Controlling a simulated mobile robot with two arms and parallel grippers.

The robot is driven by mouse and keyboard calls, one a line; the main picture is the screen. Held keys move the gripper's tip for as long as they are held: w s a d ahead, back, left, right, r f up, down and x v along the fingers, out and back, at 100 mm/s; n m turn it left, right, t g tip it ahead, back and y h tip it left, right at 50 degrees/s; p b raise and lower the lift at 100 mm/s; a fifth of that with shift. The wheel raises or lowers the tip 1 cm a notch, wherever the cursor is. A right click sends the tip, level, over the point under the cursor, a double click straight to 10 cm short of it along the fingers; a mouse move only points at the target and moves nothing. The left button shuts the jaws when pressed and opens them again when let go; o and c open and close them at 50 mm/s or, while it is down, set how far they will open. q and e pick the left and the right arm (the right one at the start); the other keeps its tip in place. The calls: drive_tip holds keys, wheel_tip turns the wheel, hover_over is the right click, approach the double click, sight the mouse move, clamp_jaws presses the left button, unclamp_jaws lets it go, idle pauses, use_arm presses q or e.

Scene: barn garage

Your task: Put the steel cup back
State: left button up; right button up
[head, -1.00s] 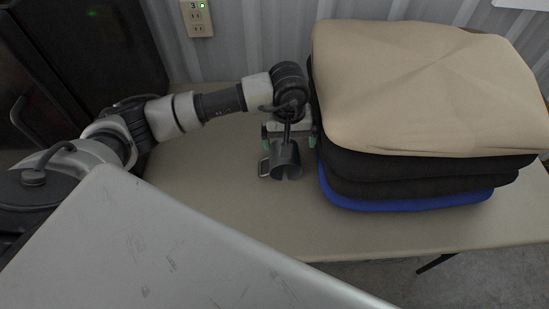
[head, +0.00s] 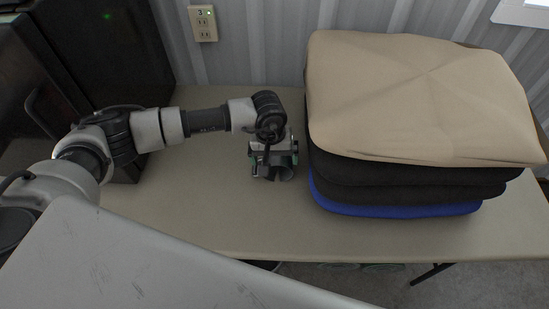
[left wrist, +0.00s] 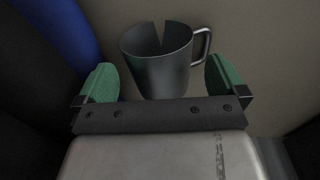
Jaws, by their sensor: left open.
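The steel cup (head: 286,174) is grey metal and is at the tabletop, left of the cushion stack, mostly hidden by my left gripper (head: 272,164) in the head view. In the left wrist view the cup (left wrist: 158,68) shows whole, with a dark notch in its rim and its handle to the right. My left gripper (left wrist: 162,80) is open there, with one green fingertip on each side of the cup. Gaps show between the fingertips and the cup, so it is not gripped. My right gripper is not in view.
The beige folding table (head: 215,225) is clear around the gripper. A stack of beige, black and blue cushions (head: 420,100) stands close on the right. A dark cabinet (head: 110,50) is at the back left. A pale panel (head: 150,270) covers the front left.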

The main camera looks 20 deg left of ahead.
use_arm(q)
drive_tip(key=f, duration=0.3)
drive_tip(key=f+p, duration=0.1)
drive_tip(key=shift+w+d+f, duration=0.25)
drive_tip(key=shift+d+f, duration=0.1)
drive_tip(key=shift+f, duration=0.05)
drive_tip(key=c, duration=0.9)
drive_tip(key=shift+r, duration=0.1)
